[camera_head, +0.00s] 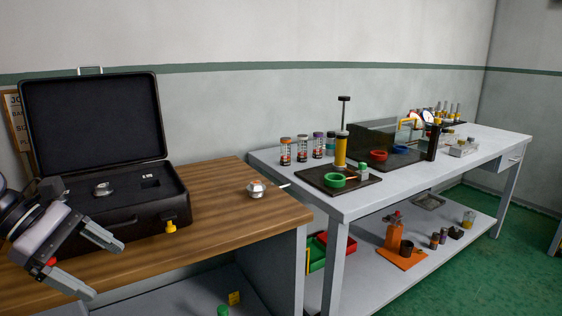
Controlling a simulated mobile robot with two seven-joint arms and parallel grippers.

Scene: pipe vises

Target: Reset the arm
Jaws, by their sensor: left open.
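My left gripper (92,264) comes in from the left edge, in front of the black case (122,222) on the wooden desk. Its two grey fingers are spread apart with nothing between them. It is close to the near left part of the case and hides some of it. My right gripper is not in the picture.
The open case holds a small metal part (103,189) in its foam. A silver round object (256,189) stands near the right end of the wooden desk (215,215). A grey workbench (400,187) with jars, a black tray and rings stands to the right.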

